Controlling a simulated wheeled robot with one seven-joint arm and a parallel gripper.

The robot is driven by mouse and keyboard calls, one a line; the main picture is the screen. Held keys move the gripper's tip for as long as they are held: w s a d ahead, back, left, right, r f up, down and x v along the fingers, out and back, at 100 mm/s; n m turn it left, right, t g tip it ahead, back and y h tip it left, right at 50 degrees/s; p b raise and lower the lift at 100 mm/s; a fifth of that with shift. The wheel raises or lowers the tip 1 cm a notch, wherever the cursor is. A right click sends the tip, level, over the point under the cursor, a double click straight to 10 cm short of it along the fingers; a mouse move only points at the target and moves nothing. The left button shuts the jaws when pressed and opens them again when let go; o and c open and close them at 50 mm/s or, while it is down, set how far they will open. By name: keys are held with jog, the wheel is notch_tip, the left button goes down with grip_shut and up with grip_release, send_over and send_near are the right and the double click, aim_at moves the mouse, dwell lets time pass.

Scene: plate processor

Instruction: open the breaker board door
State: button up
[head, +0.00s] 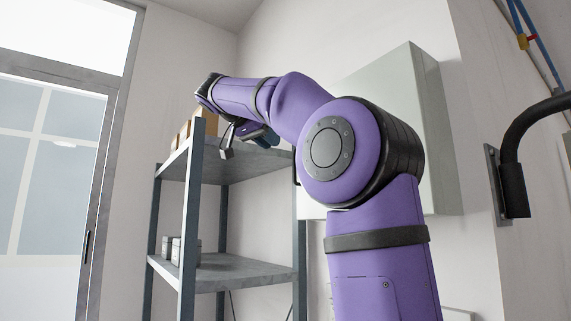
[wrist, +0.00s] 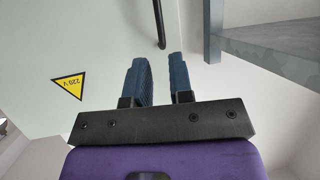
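The breaker board (head: 440,130) is a pale grey-green box on the wall in the head view, its front largely hidden behind my purple arm. In the wrist view its pale door (wrist: 85,40) fills the left, with a yellow 220 V sign (wrist: 69,83). A thin black bar handle (wrist: 159,24) shows at the top, just beyond the gap between my fingers. My gripper (wrist: 160,58) is open, with two dark blue fingers apart and nothing between them. The head view shows my gripper (head: 245,138) by the shelf top. The depth gap from fingers to handle is unclear.
A grey metal shelf rack (head: 190,220) with boxes stands left of the board, close to my gripper; a shelf edge also shows upper right in the wrist view (wrist: 270,42). A black wall-mounted bar (head: 514,185) is at right. A glazed door (head: 95,180) is at left.

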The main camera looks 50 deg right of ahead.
jog(key=x, duration=1)
jog(key=shift+d, duration=0.4)
grip_shut()
